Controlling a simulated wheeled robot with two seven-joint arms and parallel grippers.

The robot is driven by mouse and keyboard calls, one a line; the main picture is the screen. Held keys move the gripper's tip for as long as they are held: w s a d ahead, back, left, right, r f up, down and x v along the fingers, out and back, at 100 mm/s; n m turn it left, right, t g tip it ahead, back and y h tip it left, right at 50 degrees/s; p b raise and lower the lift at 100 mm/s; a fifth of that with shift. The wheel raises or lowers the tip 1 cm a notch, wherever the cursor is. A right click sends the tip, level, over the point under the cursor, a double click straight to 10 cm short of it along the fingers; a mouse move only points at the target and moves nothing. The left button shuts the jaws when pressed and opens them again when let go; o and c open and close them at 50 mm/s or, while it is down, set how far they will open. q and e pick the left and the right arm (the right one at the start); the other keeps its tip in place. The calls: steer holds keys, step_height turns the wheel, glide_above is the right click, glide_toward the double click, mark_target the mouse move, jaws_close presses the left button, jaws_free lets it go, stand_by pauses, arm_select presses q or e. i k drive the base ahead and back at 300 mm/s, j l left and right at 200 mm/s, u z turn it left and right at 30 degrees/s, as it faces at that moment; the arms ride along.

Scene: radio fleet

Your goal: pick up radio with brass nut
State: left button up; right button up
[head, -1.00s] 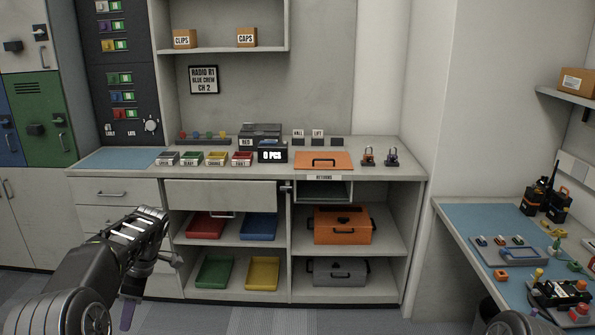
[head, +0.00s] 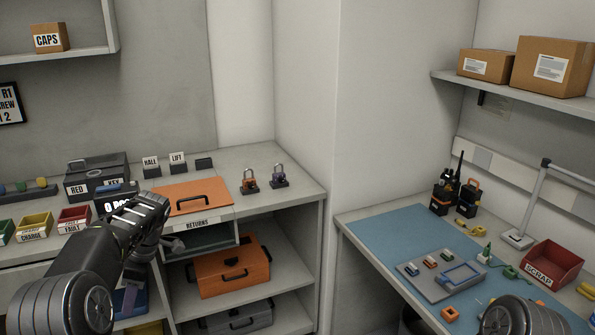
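The left radio (head: 442,197) has a tall black antenna; the right radio (head: 468,199) has an orange top. Both are too small for me to tell whether either has a brass nut. My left gripper (head: 135,273) hangs in front of the left counter, far from the radios, with its fingers pointing down; its opening is unclear. Part of my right arm shows at the bottom right, but its gripper is out of view.
A lamp-like post (head: 530,205) stands right of the radios. Cardboard boxes (head: 552,65) sit on the shelf above. The mat's left part is bare.

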mark_target(440, 203)
steer(key=i+j+z, duration=0.1)
steer(key=i+z, duration=0.15)
steer(key=z, duration=0.2)
steer(key=i+j+z, duration=0.25)
steer(key=z, duration=0.2)
steer(key=i+j+z, duration=0.25)
steer(key=z, duration=0.2)
steer(key=i+j+z, duration=0.1)
steer(key=j+z, duration=0.35)
steer(key=i+j+z, duration=0.1)
steer(key=j+z, duration=0.2)
steer(key=z, duration=0.15)
steer(key=j+z, duration=0.3)
steer(key=j, duration=0.4)
steer(key=j+z, duration=0.25)
steer(key=j, duration=0.45)
steer(key=i+z, duration=0.2)
steer(key=i+u, duration=0.2)
steer(key=i, duration=0.15)
